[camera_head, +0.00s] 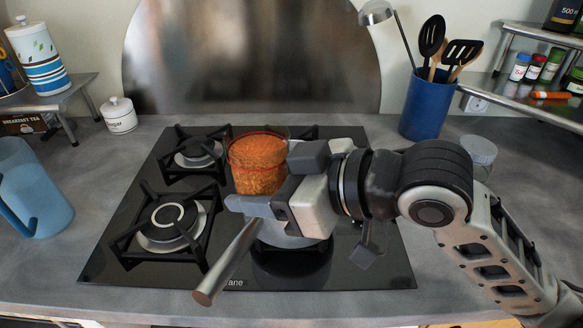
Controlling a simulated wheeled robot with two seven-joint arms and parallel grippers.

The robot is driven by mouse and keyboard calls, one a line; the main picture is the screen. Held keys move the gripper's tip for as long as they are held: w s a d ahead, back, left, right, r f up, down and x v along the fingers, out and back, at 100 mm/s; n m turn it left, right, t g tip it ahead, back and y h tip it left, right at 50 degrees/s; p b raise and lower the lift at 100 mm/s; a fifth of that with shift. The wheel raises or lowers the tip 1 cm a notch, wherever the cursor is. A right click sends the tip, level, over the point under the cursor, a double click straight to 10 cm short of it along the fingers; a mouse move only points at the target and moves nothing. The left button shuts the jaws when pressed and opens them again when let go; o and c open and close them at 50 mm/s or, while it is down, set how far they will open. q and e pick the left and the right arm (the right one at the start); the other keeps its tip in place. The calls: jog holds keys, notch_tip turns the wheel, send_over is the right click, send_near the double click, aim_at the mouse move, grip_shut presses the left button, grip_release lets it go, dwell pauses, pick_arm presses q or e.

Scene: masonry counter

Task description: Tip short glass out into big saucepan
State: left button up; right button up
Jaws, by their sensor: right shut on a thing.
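The short glass (257,164) is clear with a red line near its rim and is filled with orange, grainy contents. It stands upright in my right gripper (267,188), which is shut on it and comes in from the right. The big saucepan (288,240) is on the front part of the hob, below the glass and gripper. My left gripper is not in view.
The black hob (140,255) has several burners with raised grates. A blue jug (35,190) stands at the left, and a white sugar jar (119,115) behind it. A blue utensil pot (427,105) and a clear lidded jar (480,152) are at the right. The front left counter is clear.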

aim_at(274, 175)
jog(key=shift+w+d+f+m+g+y+b, duration=0.15)
jog(key=shift+w+f+m+g+b, duration=0.25)
jog(key=shift+m, duration=0.25)
jog(key=shift+w+d+f+m+g+y+b, duration=0.15)
jog(key=shift+w+f+m+g+b, duration=0.1)
jog(key=shift+m+g, duration=0.35)
jog(key=shift+w+d+f+m+g+y+b, duration=0.15)
jog(key=shift+w+f+m+g+b, duration=0.2)
jog(key=shift+m, duration=0.3)
jog(key=shift+w+d+f+m+g+y+b, duration=0.15)
jog(key=shift+w+m+g+b, duration=0.25)
jog(key=shift+m, duration=0.2)
dwell(1.4)
jog(key=shift+w+r+m+g+p, duration=0.1)
jog(key=shift+r+m+g+p, duration=0.25)
jog(key=shift+r+m, duration=0.25)
dwell(2.2)
jog(key=shift+f+y, duration=0.1)
jog(key=shift+y, duration=0.3)
dwell(0.9)
